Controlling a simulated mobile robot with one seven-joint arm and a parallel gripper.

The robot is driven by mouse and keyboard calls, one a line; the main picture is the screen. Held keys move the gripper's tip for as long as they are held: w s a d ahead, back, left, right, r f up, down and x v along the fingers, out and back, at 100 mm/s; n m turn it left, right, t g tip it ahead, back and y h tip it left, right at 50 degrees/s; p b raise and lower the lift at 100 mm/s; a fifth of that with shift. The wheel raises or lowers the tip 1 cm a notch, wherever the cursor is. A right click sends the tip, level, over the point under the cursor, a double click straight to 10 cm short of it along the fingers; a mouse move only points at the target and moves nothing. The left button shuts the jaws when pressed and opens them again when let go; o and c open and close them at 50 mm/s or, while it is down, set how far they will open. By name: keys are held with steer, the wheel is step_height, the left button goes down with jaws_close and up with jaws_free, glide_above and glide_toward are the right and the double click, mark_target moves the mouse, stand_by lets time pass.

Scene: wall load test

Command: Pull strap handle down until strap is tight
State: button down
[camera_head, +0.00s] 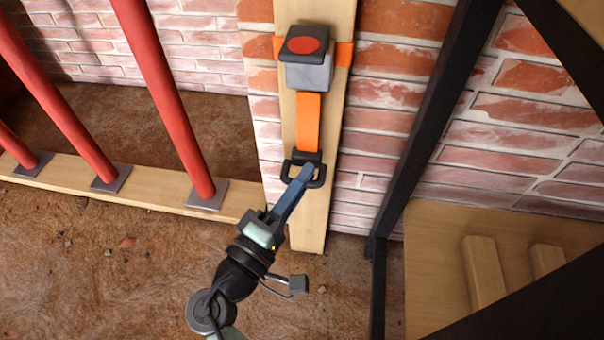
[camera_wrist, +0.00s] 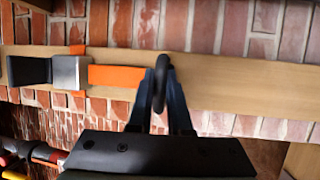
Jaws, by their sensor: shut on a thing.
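The black strap handle (camera_head: 321,178) hangs at the lower end of the orange strap (camera_head: 306,122) in the head view. The strap comes down from a grey and black box with a red oval top (camera_head: 309,47) on a wooden post. My gripper (camera_head: 303,178) reaches up from below and is shut on the handle. In the wrist view the handle (camera_wrist: 161,68) sits between the blue fingers of my gripper (camera_wrist: 161,75). The strap (camera_wrist: 117,76) looks straight between box and handle. The part of the handle behind the fingers is hidden.
The wooden post (camera_head: 312,225) stands against a brick wall (camera_head: 385,90). Red slanted poles (camera_head: 165,95) rise from a wooden beam (camera_head: 140,188) at left. A black frame (camera_head: 425,125) and wooden boards (camera_head: 440,255) stand at right. Bare dirt ground (camera_head: 110,270) lies below.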

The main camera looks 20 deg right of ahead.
steer(key=shift+f, duration=0.3)
steer(key=c, duration=0.8)
jaws_free()
steer(key=shift+c, duration=0.2)
steer(key=shift+r, duration=0.1)
steer(key=p+v, duration=0.5)
steer(key=v, duration=0.8)
